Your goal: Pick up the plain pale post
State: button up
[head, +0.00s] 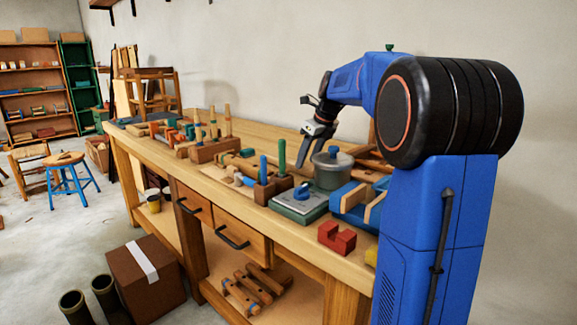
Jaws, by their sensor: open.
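Several slim pale posts stand upright in a brown wooden block near the middle of the bench. The right-hand one (228,120) looks plain, while the middle post (213,121) and the left post (197,118) seem to carry darker or blue marks, too small to be sure. The block (215,149) hides their lower ends. My gripper (312,157) is open and empty, pointing down above the bench. It is to the right of the pale posts and clearly apart from them, beside the grey lidded pot.
A green post (282,157) and a blue post (263,167) stand in another block between my gripper and the pale posts. The grey pot (331,168), a green box (299,205) and a red notched block (337,237) crowd the bench. The bench's front edge is clear.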

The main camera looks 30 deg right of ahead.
jog(key=shift+x, duration=1.6)
jog(key=shift+a, duration=0.1)
grip_shut()
jog(key=shift+r, duration=8.55)
send_over(305, 165)
notch_tip(305, 165, down, 7)
jog(key=shift+w, duration=0.2)
